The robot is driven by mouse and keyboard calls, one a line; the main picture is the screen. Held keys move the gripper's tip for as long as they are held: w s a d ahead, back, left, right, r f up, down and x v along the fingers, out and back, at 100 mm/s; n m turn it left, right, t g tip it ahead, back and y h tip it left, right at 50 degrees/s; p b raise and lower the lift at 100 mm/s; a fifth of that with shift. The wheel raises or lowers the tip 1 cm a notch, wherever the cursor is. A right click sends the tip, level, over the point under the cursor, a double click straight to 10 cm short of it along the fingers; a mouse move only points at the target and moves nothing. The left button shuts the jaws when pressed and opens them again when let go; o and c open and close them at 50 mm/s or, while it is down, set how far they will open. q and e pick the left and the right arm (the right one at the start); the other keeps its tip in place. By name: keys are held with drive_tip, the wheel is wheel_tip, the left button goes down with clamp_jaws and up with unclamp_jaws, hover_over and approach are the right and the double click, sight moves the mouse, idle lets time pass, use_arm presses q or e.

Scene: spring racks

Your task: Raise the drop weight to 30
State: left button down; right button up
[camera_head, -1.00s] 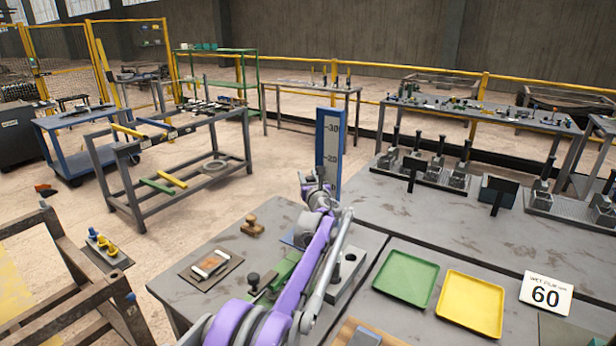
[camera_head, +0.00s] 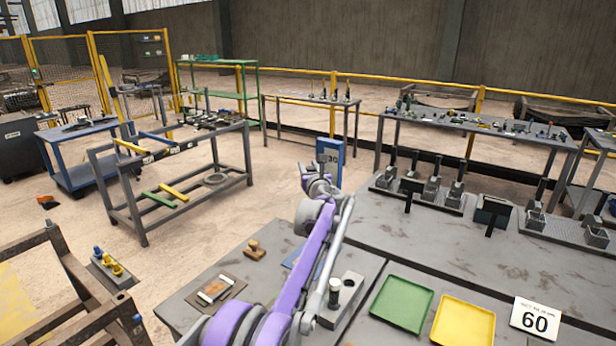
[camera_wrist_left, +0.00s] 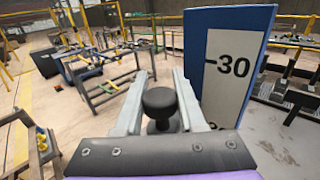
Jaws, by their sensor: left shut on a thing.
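The blue upright scale board (camera_head: 336,147) stands behind my left gripper (camera_head: 320,172) in the head view, with the mark 30 showing near its top. In the left wrist view the board (camera_wrist_left: 196,60) is close on the right, with a large 30 on its white face. My left gripper, also in the left wrist view (camera_wrist_left: 162,76), is shut on a round black knob (camera_wrist_left: 160,98) between its two pale fingers. The knob is a little below the 30 in that picture. My right gripper is not in view.
A steel block with a dark-topped cylinder (camera_head: 334,291) is beside my arm on the grey table. Several small presses stand behind.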

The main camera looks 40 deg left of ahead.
use_arm(q)
wheel_tip(320, 180, up, 7)
drive_tip(key=p, duration=0.2)
drive_tip(key=shift+p, duration=0.3)
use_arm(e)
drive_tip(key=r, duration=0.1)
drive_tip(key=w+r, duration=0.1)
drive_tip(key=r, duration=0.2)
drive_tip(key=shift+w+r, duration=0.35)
use_arm(q)
drive_tip(key=shift+f, duration=0.1)
drive_tip(key=c, duration=0.5)
unclamp_jaws()
drive_tip(key=shift+d, duration=0.1)
drive_tip(key=shift+b+v, duration=1)
drive_tip(key=shift+v, duration=4.35)
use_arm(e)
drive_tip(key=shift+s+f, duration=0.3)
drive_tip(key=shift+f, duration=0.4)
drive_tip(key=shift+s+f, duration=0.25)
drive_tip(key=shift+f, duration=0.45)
